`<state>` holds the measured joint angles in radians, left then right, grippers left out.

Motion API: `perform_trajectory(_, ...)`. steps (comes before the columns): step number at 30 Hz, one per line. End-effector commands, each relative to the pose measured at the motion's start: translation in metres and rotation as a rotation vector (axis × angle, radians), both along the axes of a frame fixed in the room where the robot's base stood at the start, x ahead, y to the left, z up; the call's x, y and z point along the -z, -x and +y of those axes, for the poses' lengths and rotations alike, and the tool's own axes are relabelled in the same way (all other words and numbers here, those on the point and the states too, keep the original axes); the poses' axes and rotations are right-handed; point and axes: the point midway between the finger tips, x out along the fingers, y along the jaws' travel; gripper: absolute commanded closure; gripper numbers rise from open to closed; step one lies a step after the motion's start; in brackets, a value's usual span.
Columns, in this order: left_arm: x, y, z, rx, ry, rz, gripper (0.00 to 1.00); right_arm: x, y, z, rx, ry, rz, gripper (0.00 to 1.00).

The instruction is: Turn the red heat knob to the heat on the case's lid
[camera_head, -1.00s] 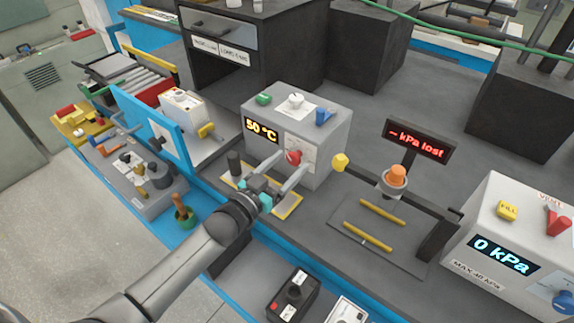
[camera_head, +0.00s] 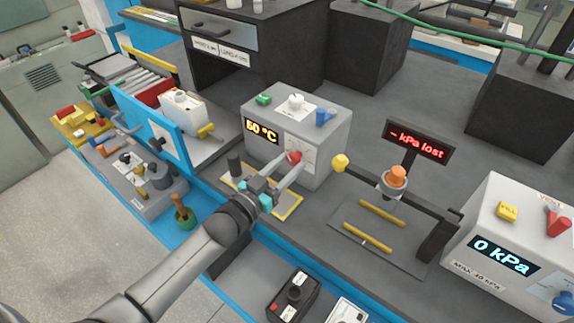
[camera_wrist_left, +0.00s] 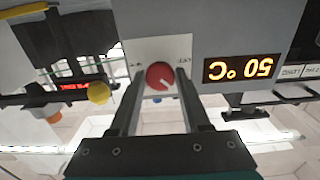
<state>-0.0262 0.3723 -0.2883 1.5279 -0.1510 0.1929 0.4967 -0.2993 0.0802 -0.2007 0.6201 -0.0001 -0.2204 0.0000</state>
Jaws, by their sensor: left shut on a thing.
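The red heat knob (camera_head: 294,157) is on the front of a grey heater box (camera_head: 330,140), on a white dial plate. My left gripper (camera_head: 289,163) reaches it from the front and is shut on it, one finger on each side. In the left wrist view the round red knob (camera_wrist_left: 160,75) shows a pale pointer mark between the fingertips (camera_wrist_left: 160,88). The amber display (camera_wrist_left: 238,68) beside it reads 50 °C, upside down in that view. Small print on the dial is too small to read. I cannot pick out a case's lid with a heat value. My right gripper is not in view.
A pressure box (camera_head: 515,225) reading 0 kPa is at far right. A black box (camera_head: 292,297) is in front.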

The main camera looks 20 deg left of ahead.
Motion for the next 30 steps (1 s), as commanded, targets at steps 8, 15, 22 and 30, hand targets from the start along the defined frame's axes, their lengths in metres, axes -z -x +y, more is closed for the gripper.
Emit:
perform_trajectory(8,0.0001,0.0002,0.0000,0.000,-0.026,-0.010,1.00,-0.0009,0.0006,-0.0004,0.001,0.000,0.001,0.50)
perform_trajectory(15,-0.0002,0.0002,0.0002,0.000,-0.144,-0.051,1.00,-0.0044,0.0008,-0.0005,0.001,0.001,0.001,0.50)
perform_trajectory(22,-0.0001,0.0000,0.0005,0.000,-0.326,-0.117,1.00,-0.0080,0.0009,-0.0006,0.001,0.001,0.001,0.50)
perform_trajectory(30,0.0001,-0.0001,0.0009,0.000,-0.530,-0.191,1.00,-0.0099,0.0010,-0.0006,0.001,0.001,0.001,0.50)
